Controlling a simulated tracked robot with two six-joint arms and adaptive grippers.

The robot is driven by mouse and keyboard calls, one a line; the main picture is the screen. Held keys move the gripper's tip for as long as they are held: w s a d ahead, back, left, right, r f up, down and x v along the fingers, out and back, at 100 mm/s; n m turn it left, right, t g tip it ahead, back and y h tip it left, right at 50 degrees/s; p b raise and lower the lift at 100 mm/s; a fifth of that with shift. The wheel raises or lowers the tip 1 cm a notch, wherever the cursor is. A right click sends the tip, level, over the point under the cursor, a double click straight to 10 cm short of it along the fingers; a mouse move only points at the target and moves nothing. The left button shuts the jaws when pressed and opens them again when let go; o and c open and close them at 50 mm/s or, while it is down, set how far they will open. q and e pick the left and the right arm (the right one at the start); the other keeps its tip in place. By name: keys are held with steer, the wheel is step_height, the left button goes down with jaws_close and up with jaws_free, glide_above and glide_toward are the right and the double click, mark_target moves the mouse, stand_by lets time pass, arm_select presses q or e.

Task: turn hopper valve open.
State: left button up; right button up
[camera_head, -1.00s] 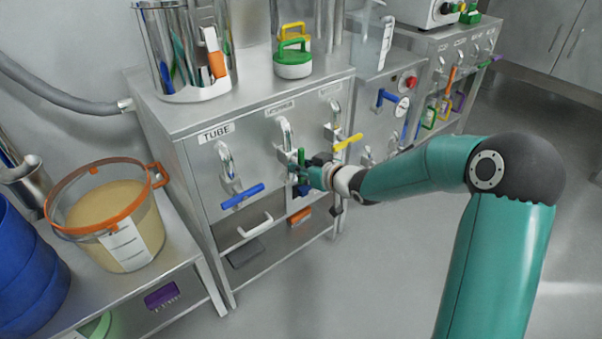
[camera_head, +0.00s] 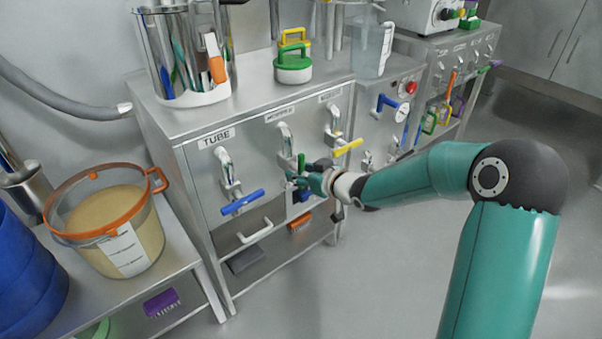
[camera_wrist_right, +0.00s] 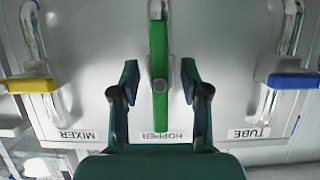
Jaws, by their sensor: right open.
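The hopper valve has a green bar handle (camera_wrist_right: 159,45), upright in the right wrist view and in line with its pipe. The HOPPER label (camera_wrist_right: 168,135) reads upside down there, partly hidden by the handle. My right gripper (camera_wrist_right: 160,72) is open, with one finger on each side of the green handle and a gap visible on both sides. In the head view my right gripper (camera_head: 303,182) is at the middle valve of the cabinet front and hides much of it; part of the green handle (camera_head: 301,161) shows. My left gripper is not in view.
The blue TUBE handle (camera_head: 243,201) and yellow MIXER handle (camera_head: 348,147) flank the hopper valve, both set across their pipes. A tub of powder (camera_head: 127,256) stands on the left bench. The floor in front is clear.

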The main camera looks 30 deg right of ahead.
steer(key=v, duration=1.1)
steer(key=shift+s, duration=0.35)
steer(key=shift+a, duration=0.15)
steer(key=a+f+g+y, duration=0.4)
steer(key=a+f+g, duration=0.1)
steer(key=a+f, duration=1.3)
steer(key=s+a+f+m+g, duration=0.2)
steer(key=s+a+f+g, duration=0.15)
steer(key=s+f, duration=0.55)
steer(key=s+a+f+m+g, duration=0.1)
steer(key=s+a+f+g, duration=0.25)
steer(key=s+f, duration=0.5)
step_height(320, 180, up, 34)
steer(key=h+p, duration=0.1)
steer(key=p, duration=3.4)
steer(key=shift+d+g, duration=0.15)
steer(key=shift+g, duration=0.25)
steer(key=shift+r, duration=0.1)
